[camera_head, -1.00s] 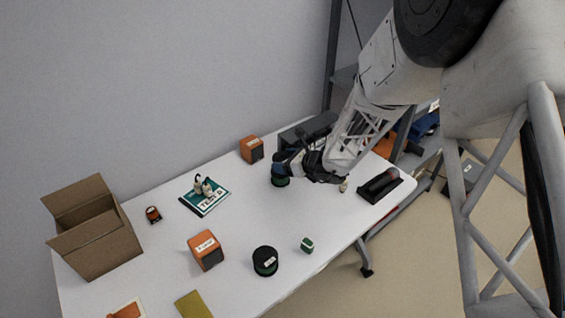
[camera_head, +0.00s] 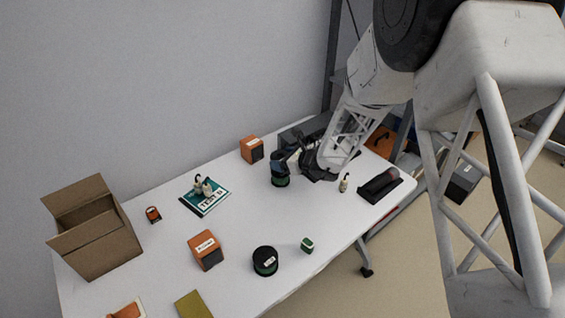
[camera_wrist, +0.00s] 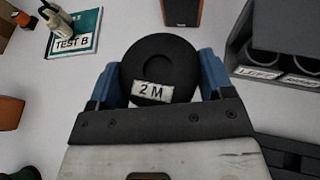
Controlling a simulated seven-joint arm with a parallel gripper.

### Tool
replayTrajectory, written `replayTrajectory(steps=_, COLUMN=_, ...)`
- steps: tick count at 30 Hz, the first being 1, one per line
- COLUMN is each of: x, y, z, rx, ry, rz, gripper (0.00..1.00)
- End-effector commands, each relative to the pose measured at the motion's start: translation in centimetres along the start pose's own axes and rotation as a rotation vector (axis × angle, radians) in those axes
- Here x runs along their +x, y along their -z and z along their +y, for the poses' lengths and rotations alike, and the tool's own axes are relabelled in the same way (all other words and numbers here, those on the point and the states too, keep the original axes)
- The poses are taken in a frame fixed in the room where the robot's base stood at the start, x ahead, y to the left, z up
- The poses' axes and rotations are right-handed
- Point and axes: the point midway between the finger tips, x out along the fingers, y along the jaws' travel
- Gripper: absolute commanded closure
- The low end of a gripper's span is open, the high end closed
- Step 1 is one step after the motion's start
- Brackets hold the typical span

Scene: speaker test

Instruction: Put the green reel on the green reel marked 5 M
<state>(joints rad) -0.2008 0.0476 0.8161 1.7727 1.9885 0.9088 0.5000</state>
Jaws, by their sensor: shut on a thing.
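A green reel with a black top and a "2 M" label (camera_wrist: 150,92) is between the blue finger pads of my gripper (camera_wrist: 159,75) in the wrist view. My gripper (camera_head: 281,165) is shut on this reel (camera_head: 280,182) toward the back of the table in the head view; its green lower side shows under the fingers. It appears to be at table level; I cannot tell whether it touches. Another green reel with a black top (camera_head: 265,255) stands near the front edge, with nothing on it. Its label is too small to read.
An orange speaker box (camera_head: 252,150) stands behind my gripper, another (camera_head: 206,250) left of the free reel. A small green block (camera_head: 307,245) is at its right. A grey bin with a "LEFT" label (camera_wrist: 258,73) is close right of my gripper. A cardboard box (camera_head: 100,240) stands far left.

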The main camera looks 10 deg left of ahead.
Motion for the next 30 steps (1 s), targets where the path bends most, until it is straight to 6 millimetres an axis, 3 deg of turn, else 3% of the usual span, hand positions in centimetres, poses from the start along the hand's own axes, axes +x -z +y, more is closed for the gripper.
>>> replayTrajectory(steps=5, x=0.5, y=1.2, z=-0.1, rx=0.0, ry=0.0, rz=-0.001, gripper=0.53)
replayTrajectory(steps=19, x=0.7, y=1.6, z=0.0, rx=0.0, ry=0.0, rz=-0.001, gripper=0.53)
replayTrajectory(steps=20, x=0.7, y=1.6, z=0.0, rx=-0.001, ry=0.0, rz=-0.001, gripper=0.21)
replayTrajectory(steps=24, x=0.7, y=1.6, z=0.0, rx=-0.001, ry=0.0, rz=0.0, gripper=0.01)
replayTrajectory(steps=30, x=0.7, y=1.6, z=0.0, rx=0.0, ry=0.0, rz=0.0, gripper=0.01)
